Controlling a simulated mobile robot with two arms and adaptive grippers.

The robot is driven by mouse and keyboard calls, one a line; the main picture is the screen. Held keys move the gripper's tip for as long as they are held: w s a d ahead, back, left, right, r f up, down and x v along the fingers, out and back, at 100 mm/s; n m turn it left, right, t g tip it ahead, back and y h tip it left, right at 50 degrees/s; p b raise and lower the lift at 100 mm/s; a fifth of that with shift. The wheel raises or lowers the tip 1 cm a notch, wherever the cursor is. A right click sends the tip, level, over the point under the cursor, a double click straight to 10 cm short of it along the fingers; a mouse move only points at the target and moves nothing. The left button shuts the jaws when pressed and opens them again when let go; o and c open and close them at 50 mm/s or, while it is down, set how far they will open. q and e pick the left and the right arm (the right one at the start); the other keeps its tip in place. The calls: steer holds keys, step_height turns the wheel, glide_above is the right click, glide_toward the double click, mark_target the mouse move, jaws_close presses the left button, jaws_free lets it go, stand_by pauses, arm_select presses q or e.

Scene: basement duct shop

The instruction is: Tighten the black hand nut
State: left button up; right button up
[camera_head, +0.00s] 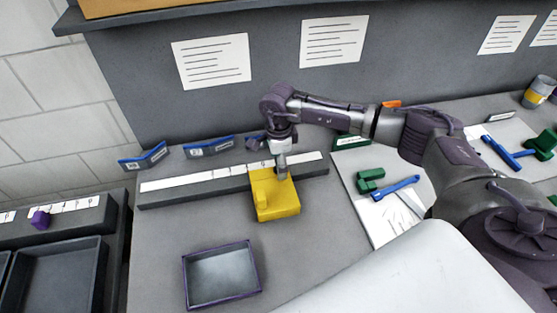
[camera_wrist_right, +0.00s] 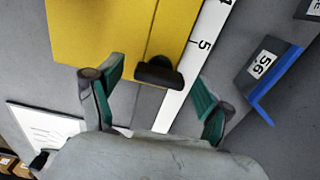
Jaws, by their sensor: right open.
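A black hand nut (camera_wrist_right: 158,73) sits at the edge of a yellow block (camera_wrist_right: 110,35), beside a white numbered scale (camera_wrist_right: 195,65) in the right wrist view. My right gripper (camera_wrist_right: 158,95) is open, with its green-padded fingers on either side of the nut and apart from it. In the head view the yellow block (camera_head: 278,206) stands against the grey rail, and my right gripper (camera_head: 281,170) is right above its back edge. The nut is hidden there by the gripper. My left gripper is not in view.
A grey rail with a white scale (camera_head: 205,178) runs behind the block. A tray with a purple rim (camera_head: 221,276) lies in front. Blue label holders (camera_head: 209,147) stand behind the rail. A blue tool (camera_head: 396,188) and a green part (camera_head: 371,183) lie to the right.

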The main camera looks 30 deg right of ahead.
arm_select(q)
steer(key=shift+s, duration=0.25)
arm_select(e)
steer(key=c, duration=1.2)
steer(key=shift+o, duration=0.2)
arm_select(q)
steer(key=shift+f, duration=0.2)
arm_select(e)
steer(key=m+b, duration=0.2)
steer(key=m, duration=0.1)
steer(key=shift+f, duration=0.15)
steer(key=m+b, duration=0.2)
steer(key=m, duration=0.3)
steer(key=m+b, duration=0.2)
steer(key=m, duration=0.3)
arm_select(q)
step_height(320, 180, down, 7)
steer(key=b, duration=0.1)
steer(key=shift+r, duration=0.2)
arm_select(e)
steer(key=m, duration=0.4)
steer(key=shift+m, duration=0.6)
